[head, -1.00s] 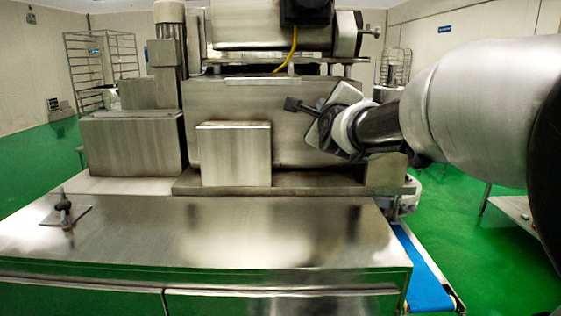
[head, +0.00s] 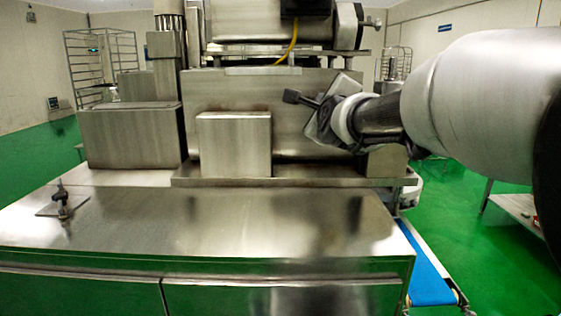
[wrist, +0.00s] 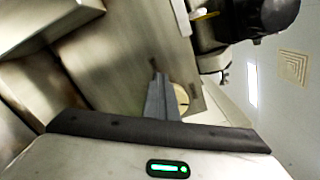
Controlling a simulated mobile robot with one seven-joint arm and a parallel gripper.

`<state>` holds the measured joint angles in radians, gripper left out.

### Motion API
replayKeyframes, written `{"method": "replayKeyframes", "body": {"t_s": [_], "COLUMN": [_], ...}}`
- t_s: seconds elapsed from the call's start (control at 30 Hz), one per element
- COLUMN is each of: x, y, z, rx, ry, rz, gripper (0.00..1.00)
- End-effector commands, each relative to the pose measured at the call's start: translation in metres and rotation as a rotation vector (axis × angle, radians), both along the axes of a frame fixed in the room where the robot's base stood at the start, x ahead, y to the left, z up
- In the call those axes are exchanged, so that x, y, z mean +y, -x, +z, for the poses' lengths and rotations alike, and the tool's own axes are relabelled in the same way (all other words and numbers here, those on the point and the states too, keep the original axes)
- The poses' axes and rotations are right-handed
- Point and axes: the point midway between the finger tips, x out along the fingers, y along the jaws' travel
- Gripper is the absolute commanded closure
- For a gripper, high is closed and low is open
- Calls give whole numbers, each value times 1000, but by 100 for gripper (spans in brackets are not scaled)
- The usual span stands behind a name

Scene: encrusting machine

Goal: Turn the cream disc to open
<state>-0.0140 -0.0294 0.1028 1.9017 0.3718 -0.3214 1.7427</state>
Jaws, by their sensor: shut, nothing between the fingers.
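A cream disc (wrist: 182,98) shows in the wrist view on a metal face of the machine, just right of my fingers. The fingers cover part of it, and a small dark mark lies at its edge. My gripper (wrist: 158,78) is shut and empty, its fingers pointing toward that face. I cannot tell whether it touches the disc. In the head view my gripper (head: 291,97) is in front of the machine body (head: 230,90), tips pointing left. The disc cannot be made out in the head view.
A steel box (head: 233,144) juts out just below and left of my gripper. A larger box (head: 130,138) stands farther left. The steel worktop (head: 220,220) is mostly clear, with a small knob (head: 62,200) at left. A blue conveyor (head: 430,275) runs at right.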

Motion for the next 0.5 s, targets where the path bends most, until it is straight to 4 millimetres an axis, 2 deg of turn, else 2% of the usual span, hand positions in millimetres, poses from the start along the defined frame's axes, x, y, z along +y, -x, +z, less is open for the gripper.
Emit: {"method": "replayKeyframes", "body": {"t_s": [0.03,0.5], "x": [-6,-2], "y": [-1,-1], "z": [-2,0], "rx": [2,2], "ry": [-2,-3], "rz": [-10,-11], "gripper": [100,100]}}
